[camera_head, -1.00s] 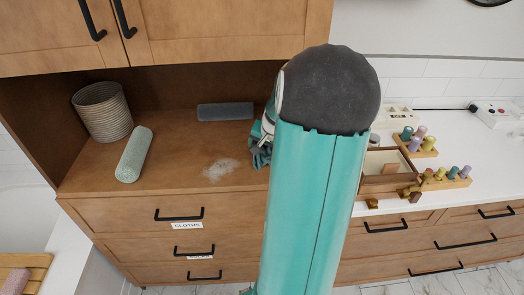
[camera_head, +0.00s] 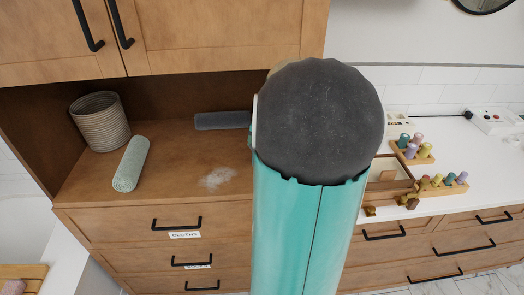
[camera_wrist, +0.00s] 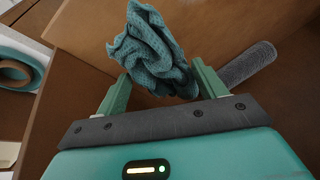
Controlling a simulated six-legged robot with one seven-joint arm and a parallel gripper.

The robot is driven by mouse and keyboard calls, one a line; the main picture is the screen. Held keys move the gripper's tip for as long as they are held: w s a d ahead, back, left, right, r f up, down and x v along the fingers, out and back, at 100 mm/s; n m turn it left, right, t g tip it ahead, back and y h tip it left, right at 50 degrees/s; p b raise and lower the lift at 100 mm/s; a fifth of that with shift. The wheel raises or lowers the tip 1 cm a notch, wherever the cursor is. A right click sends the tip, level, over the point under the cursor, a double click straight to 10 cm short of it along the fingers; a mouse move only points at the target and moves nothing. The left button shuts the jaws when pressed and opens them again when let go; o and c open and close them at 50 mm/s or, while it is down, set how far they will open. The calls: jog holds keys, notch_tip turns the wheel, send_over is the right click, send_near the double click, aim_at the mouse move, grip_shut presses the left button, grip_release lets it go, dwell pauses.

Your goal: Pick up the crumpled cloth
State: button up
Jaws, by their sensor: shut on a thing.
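The crumpled cloth (camera_wrist: 148,50) is teal and textured. It shows in the wrist view between the two fingers of my gripper (camera_wrist: 155,85), which is shut on it. The cloth bunches up beyond the fingertips. In the head view the cloth and my gripper are hidden behind my own arm.
A dark grey rolled cloth (camera_head: 222,120) lies at the back of the wooden shelf, and a pale green roll (camera_head: 131,164) lies at the left by a ribbed basket (camera_head: 100,121). A whitish patch (camera_head: 217,178) marks the shelf. Pegs in wooden racks (camera_head: 443,185) stand on the right counter.

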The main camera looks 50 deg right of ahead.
jog(key=r, duration=0.1)
jog(key=s+a+r, duration=0.1)
jog(key=s+r, duration=0.1)
jog(key=shift+a, duration=0.3)
jog(key=s+a+r, duration=0.3)
jog(key=s+a, duration=0.2)
jog(key=s, duration=0.1)
jog(key=shift+s+r, duration=0.25)
jog(key=shift+s, duration=0.15)
